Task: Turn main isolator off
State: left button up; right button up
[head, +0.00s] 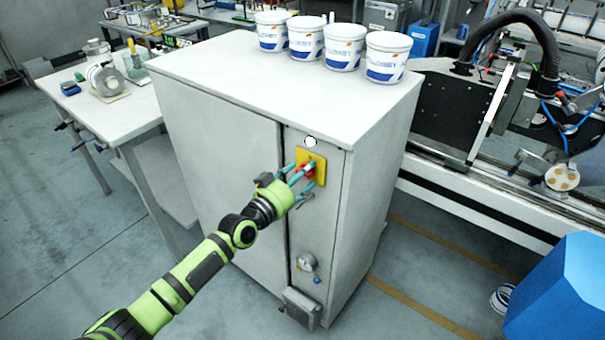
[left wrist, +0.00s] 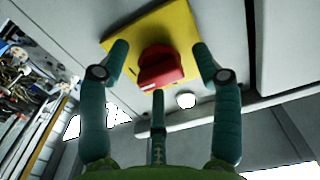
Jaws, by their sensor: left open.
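The main isolator is a red rotary knob (left wrist: 160,68) on a yellow plate (left wrist: 192,32) on the front of the grey cabinet (head: 215,130). In the head view the yellow plate (head: 319,171) is on the cabinet's narrow right panel, with the red knob partly hidden by my fingers. My left gripper (head: 303,174) is right in front of the knob. In the left wrist view its fingers (left wrist: 160,60) are open on either side of the knob, with a gap to it on both sides. A third finger shows below the knob. My right gripper is not in view.
A white round lamp (head: 310,141) sits above the plate. A smaller round fitting (head: 307,262) and a grey box (head: 301,307) are lower on the same panel. Several white buckets (head: 343,46) stand on the cabinet top. A blue bin (head: 560,295) is at the right.

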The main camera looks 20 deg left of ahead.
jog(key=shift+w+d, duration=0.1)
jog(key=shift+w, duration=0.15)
pick_arm(q)
jog(key=c, duration=1.2)
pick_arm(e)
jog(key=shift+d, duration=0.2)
pick_arm(q)
jog(key=shift+o, duration=0.2)
jog(key=shift+n, duration=0.4)
jog(key=n+b, duration=0.1)
jog(key=n, duration=0.7)
jog(key=shift+n+b, duration=0.3)
jog(key=n, duration=0.4)
jog(key=shift+n, duration=2.2)
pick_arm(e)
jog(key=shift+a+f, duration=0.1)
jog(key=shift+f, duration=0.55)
